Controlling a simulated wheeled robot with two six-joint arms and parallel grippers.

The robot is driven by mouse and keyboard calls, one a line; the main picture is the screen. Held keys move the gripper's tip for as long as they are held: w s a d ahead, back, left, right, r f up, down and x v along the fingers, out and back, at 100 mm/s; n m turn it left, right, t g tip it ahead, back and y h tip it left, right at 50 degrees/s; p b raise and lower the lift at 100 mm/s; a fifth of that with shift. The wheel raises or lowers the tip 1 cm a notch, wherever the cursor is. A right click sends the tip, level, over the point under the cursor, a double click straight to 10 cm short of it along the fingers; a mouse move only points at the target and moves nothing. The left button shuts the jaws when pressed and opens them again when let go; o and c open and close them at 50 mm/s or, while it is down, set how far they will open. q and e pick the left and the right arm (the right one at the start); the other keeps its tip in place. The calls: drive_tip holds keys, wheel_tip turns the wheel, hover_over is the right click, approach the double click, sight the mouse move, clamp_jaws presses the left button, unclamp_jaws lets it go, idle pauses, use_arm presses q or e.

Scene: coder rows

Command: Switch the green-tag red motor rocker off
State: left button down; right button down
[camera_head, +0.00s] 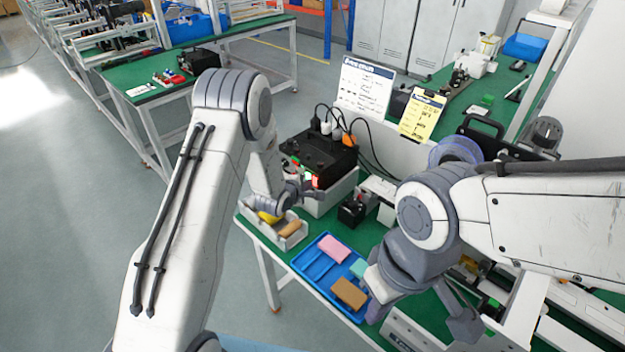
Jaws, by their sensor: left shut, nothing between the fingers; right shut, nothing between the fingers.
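A black control box (335,152) sits on a light base on the green bench, with plugs and cables at its back. A small bright red rocker (315,181) shows on its front face. A small green and red spot shows further left on the same face; which rocker bears the green tag is too small to tell. My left gripper (314,192) is shut and empty, its tips right by the red rocker; whether they touch it I cannot tell. My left arm hides part of the front. My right gripper (465,325) is shut and empty, over the bench at lower right.
A blue tray (310,265) with pink, teal and brown blocks lies at the bench's front. A light bin (293,240) with yellow and brown items stands left of it. A small black device (352,211) stands right of the box. Signs (365,88) stand behind.

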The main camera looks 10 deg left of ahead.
idle(0.4)
use_arm(q)
drive_tip(key=shift+s+a+f, duration=0.1)
drive_tip(key=shift+s+a, duration=0.25)
drive_tip(key=shift+s, duration=0.2)
drive_tip(key=shift+s+a+f, duration=0.2)
drive_tip(key=shift+s+a, duration=0.5)
drive_tip(key=shift+s, duration=0.35)
drive_tip(key=shift+s+a+f, duration=0.2)
drive_tip(key=shift+s+a, duration=0.45)
drive_tip(key=shift+s, duration=0.35)
